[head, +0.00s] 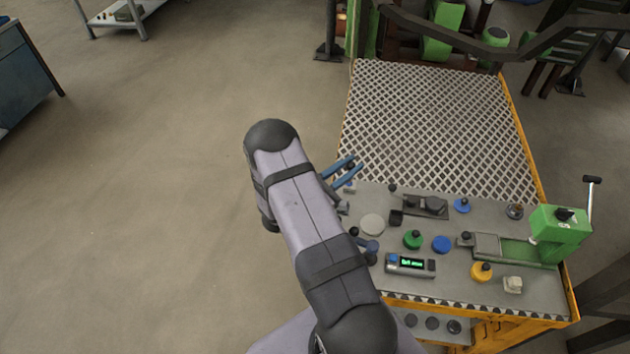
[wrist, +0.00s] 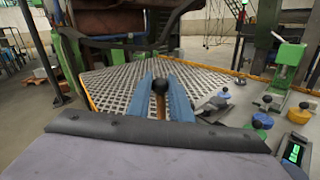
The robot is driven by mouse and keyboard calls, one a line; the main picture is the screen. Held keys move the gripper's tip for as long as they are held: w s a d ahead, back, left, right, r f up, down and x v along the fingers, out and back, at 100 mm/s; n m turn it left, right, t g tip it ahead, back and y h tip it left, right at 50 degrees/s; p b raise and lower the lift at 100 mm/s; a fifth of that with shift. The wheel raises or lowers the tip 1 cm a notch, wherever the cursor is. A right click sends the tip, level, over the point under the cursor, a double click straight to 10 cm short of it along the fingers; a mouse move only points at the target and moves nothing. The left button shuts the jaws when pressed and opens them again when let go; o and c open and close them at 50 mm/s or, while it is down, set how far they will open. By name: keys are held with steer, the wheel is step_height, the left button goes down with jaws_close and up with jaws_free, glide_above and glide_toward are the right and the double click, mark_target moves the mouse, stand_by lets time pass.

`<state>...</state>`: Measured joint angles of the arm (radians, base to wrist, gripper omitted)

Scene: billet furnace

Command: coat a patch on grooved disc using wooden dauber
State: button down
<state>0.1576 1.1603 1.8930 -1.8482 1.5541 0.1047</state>
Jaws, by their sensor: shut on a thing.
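My gripper (head: 346,172) is at the left edge of the bench, with its blue fingers over the near left corner of the mesh. In the wrist view my gripper (wrist: 161,100) is shut on the wooden dauber (wrist: 161,105), a brown stick with a dark round knob (wrist: 160,86) standing up between the fingers. The dauber's lower end is hidden. A pale flat disc (head: 372,223) lies on the grey bench top, nearer the camera than the fingers and apart from them. It may be the grooved disc, but grooves are too small to see. I cannot find it in the wrist view.
Green (head: 413,239), blue (head: 442,244) and yellow (head: 481,271) knobbed pots stand on the bench top. A display box (head: 410,264) is at the front and a green lever press (head: 560,232) at the right. The mesh (head: 435,125) behind is clear.

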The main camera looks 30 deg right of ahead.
steer(key=s+d+r+m+g+y+b, duration=0.1)
steer(key=s+d+m+g+b, duration=0.4)
steer(key=s+d, duration=0.55)
steer(key=s+d+m+g+y, duration=0.15)
steer(key=s+d+g, duration=0.5)
steer(key=d, duration=0.75)
steer(key=shift+m+t+h, duration=0.25)
steer(key=shift+m, duration=0.1)
steer(key=shift+s+a+f+b, duration=0.1)
steer(key=shift+f+b, duration=1)
steer(key=shift+f, duration=0.5)
steer(key=shift+s+a+f+b, duration=0.1)
steer(key=shift+f+b, duration=0.95)
steer(key=shift+f, duration=0.5)
steer(key=shift+f+b, duration=0.45)
steer(key=shift+f, duration=0.4)
steer(key=shift+w+a+r+p, duration=0.1)
steer(key=shift+a+r+p, duration=0.1)
steer(key=shift+a+p, duration=1.7)
steer(key=shift+a, duration=0.1)
steer(key=shift+d+f+b, duration=0.35)
steer(key=shift+d+b, duration=0.5)
steer(key=shift+b, duration=0.1)
steer(key=shift+d+b, duration=0.55)
steer(key=shift+d, duration=0.2)
step_height(320, 180, up, 8)
steer(key=p, duration=0.4)
steer(key=shift+d+r, duration=0.15)
steer(key=shift+d, duration=0.25)
